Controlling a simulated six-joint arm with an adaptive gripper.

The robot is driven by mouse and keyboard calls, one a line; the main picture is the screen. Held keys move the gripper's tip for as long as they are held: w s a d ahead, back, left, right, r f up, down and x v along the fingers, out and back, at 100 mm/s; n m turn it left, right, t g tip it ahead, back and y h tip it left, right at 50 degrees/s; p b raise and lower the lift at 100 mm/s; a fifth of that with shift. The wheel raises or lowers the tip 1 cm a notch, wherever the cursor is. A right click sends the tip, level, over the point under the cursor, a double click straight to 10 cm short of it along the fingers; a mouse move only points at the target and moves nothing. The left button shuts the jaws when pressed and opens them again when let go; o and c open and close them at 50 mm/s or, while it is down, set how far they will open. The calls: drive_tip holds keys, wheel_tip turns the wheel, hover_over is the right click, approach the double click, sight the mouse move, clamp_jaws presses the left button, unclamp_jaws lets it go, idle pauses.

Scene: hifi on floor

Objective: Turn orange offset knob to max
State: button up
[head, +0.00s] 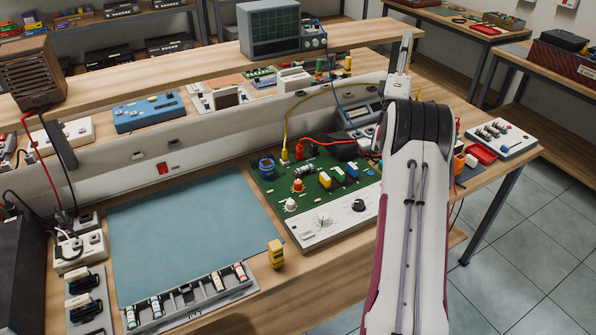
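An orange knob (298,186) stands on the green circuit board (262,190) near its left side, close to a blue round part. It is small here, so I cannot read its marking or setting. A white knob (291,205) sits just in front of it. A white front panel (335,228) on the board carries a pale knob (323,220) and a black knob (358,205). My pale arm rises on the right, beside the board's right edge. I cannot make out my gripper's fingers; nothing shows held.
Red and yellow leads (288,125) arch over the board's back edge. A yellow block (275,253) stands in front of its left corner. The blue-grey mat (185,230) to the left is bare. A parts tray (190,300) lies at its front. Instruments crowd the right side behind my arm.

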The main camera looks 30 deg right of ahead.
drive_tip(key=w+a+f+n+t+y, duration=0.4)
drive_tip(key=f+n+y, duration=0.3)
drive_tip(key=n+y, duration=0.4)
drive_tip(key=n+g+y, duration=1)
drive_tip(key=n+y, duration=0.4)
drive_tip(key=n, duration=0.5)
approach(299, 182)
drive_tip(key=x, duration=0.2)
drive_tip(key=shift+w+a, duration=0.25)
drive_tip(key=shift+s+f+n, duration=0.1)
drive_tip(key=shift+f+n, duration=0.1)
drive_tip(key=shift+n, duration=0.3)
drive_tip(key=shift+d, duration=0.1)
drive_tip(key=shift+x, duration=3.95)
drive_tip(key=shift+r, duration=0.1)
